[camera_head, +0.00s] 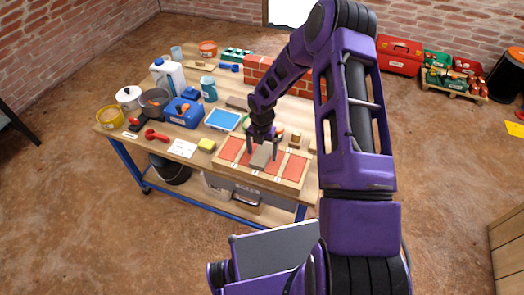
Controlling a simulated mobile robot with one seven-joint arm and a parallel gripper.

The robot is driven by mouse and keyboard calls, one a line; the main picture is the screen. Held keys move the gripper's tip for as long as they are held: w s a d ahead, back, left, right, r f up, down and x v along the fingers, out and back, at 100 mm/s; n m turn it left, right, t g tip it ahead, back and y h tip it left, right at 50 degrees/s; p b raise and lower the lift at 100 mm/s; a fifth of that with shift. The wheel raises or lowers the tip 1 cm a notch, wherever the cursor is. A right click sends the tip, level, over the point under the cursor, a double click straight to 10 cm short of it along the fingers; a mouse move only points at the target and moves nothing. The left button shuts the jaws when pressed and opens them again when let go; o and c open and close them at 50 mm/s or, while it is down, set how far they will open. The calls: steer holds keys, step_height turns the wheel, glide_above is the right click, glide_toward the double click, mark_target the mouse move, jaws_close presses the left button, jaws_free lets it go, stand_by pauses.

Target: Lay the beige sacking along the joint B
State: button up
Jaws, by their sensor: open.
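A shallow wooden frame (233,172) on the workbench holds red panels (230,149) with pale strips at the joints between them. Small white labels along its front edge are too small to read, so I cannot tell which joint is B. A grey-beige piece (261,156) lies over the middle of the panels, and it may be the sacking. My gripper (263,146) points down just above this piece, its fingers apart at either side of the piece's far end. I cannot tell whether they touch it.
A low brick wall (290,79) stands behind the frame. My arm hides the bench's right end.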

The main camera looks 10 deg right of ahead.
steer(key=shift+r, duration=0.1)
step_height(320, 180, up, 17)
steer(key=p, duration=0.2)
steer(key=shift+r, duration=0.15)
